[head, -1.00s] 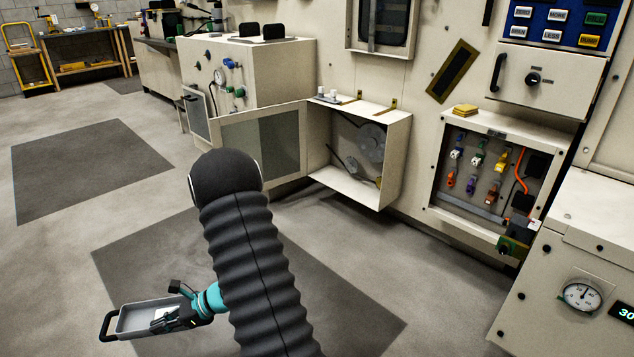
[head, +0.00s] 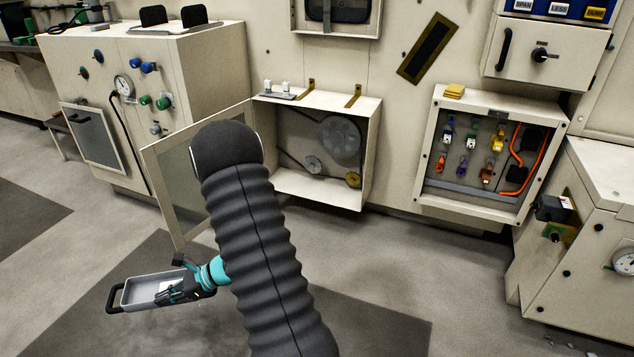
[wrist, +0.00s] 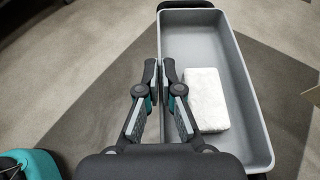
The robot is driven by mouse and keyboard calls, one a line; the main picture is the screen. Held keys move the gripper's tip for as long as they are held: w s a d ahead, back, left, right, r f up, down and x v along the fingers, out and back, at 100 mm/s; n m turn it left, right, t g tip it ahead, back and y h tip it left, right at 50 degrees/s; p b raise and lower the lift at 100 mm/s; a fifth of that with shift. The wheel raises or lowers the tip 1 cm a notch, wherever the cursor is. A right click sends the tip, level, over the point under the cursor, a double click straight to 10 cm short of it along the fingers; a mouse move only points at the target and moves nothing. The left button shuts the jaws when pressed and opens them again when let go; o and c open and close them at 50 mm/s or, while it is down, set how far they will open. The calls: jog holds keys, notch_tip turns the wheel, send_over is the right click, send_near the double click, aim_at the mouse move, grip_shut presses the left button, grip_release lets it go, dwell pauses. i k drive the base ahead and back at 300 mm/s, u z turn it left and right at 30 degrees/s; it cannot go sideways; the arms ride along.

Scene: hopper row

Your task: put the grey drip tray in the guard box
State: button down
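The grey drip tray (head: 140,291) is a shallow rectangular pan with black handles. It hangs level above the floor at lower left in the head view, and it fills the right of the wrist view (wrist: 195,45). A white block (wrist: 206,100) lies inside it. My gripper (head: 181,290) is shut on the tray's long side wall, also in the wrist view (wrist: 164,72). The guard box (head: 318,190) is a cream box on the wall with pulleys and a belt inside. Its mesh door (head: 168,180) stands open to the left, partly behind my arm.
Small white fittings (head: 277,92) and brass brackets sit on the guard box's top. A cream gauge cabinet (head: 190,80) stands left, an open panel of coloured connectors (head: 478,155) right. A valve cabinet (head: 560,265) juts out at right. Floor before the box is clear.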

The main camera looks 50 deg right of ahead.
aim_at(314, 190)
jog(key=z, duration=0.7)
jog(key=i, duration=0.95)
jog(key=z, duration=0.85)
jog(key=i, duration=0.3)
jog(key=z, duration=0.25)
